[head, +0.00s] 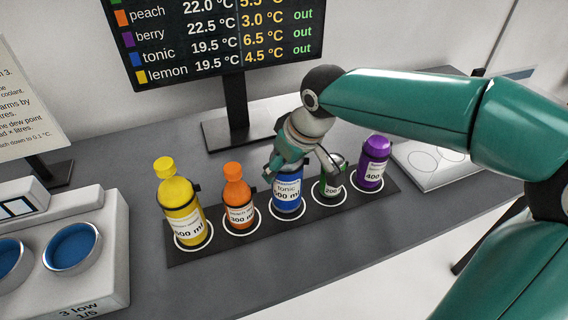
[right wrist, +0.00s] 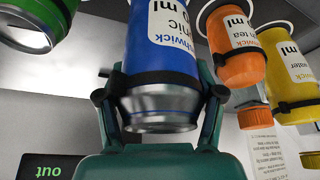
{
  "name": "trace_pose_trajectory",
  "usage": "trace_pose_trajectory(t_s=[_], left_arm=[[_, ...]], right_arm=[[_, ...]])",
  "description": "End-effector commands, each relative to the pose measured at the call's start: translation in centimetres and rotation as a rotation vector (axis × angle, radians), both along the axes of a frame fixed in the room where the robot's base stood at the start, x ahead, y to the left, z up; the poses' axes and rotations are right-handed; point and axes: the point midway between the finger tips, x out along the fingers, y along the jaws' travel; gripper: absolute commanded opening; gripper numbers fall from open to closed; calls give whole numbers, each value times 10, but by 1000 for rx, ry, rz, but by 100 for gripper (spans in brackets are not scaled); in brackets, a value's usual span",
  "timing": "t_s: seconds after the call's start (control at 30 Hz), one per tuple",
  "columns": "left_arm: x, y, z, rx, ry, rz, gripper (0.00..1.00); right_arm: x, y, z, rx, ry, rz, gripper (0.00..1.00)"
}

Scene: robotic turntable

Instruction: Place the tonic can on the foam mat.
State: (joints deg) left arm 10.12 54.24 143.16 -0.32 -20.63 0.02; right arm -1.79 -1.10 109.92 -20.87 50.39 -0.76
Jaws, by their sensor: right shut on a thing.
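The tonic can (head: 287,190) is blue with a white label and a silver top. It stands upright at the middle of the dark strip, within a white ring. My right gripper (head: 298,165) comes down over it from above and is shut on its upper part. In the right wrist view the fingers (right wrist: 160,90) lie on both sides of the tonic can (right wrist: 163,50), near its silver end. A pale flat mat (head: 435,158) with circle outlines lies at the right and looks like the foam mat. My left gripper is not in view.
On the dark strip (head: 300,230) stand a yellow bottle (head: 180,205), an orange bottle (head: 238,200), a green can (head: 332,182) and a purple container (head: 373,160). The green can is close beside my right gripper. A screen (head: 215,35) stands behind. The visible mat is clear.

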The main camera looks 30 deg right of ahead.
Motion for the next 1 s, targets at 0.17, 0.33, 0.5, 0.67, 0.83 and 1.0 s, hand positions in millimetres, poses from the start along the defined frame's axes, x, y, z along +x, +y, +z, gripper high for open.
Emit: trace_pose_trajectory(t_s=[0.17, 0.33, 0.5, 0.67, 0.83, 1.0], left_arm=[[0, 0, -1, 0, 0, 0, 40], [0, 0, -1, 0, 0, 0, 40], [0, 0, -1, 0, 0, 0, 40], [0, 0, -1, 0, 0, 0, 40], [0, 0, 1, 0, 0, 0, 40], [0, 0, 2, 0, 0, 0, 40]], right_arm=[[0, 0, 1, 0, -3, 0, 6], [0, 0, -1, 0, 1, 0, 85], [0, 0, -1, 0, 1, 0, 92], [0, 0, -1, 0, 1, 0, 92], [-1, 0, 5, 0, 0, 1, 92], [-10, -1, 28, 0, -4, 0, 92]])
